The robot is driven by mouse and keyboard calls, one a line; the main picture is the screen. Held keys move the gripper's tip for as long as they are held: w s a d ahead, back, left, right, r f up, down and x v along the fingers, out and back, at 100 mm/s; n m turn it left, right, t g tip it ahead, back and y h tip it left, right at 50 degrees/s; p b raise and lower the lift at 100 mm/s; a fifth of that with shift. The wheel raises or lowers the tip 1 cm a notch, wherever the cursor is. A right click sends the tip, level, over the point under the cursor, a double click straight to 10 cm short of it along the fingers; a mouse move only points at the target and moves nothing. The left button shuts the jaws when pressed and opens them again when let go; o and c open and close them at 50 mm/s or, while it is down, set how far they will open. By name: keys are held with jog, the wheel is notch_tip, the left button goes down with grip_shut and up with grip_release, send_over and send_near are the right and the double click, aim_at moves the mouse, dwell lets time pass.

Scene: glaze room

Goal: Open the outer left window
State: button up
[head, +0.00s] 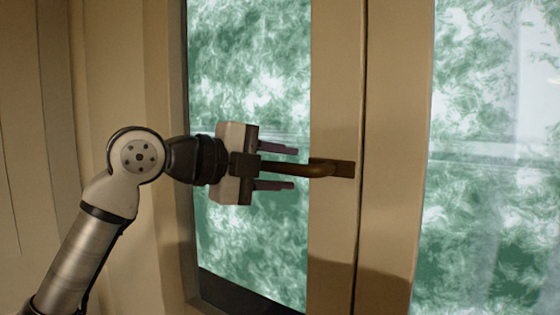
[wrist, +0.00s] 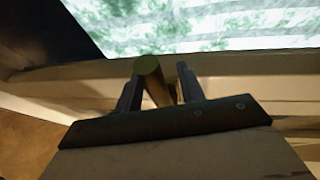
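The left window (head: 335,90) has a beige frame around green-and-white marbled glass; its frame stands against the neighbouring frame with a thin dark line between, and it looks closed. A bronze lever handle (head: 320,169) on its right stile points left, roughly level. My gripper (head: 295,168) is open, with one finger above and one below the handle's bar. Gaps show between the bar and both fingers. In the wrist view the handle's round end (wrist: 148,66) shows between the two fingers of my gripper (wrist: 158,78), nearer the left one.
A second window (head: 395,120) with similar glass adjoins on the right. A beige wall (head: 95,60) runs along the left side. A patch of brown floor (wrist: 25,145) shows at the lower left of the wrist view.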

grip_shut()
dwell(0.3)
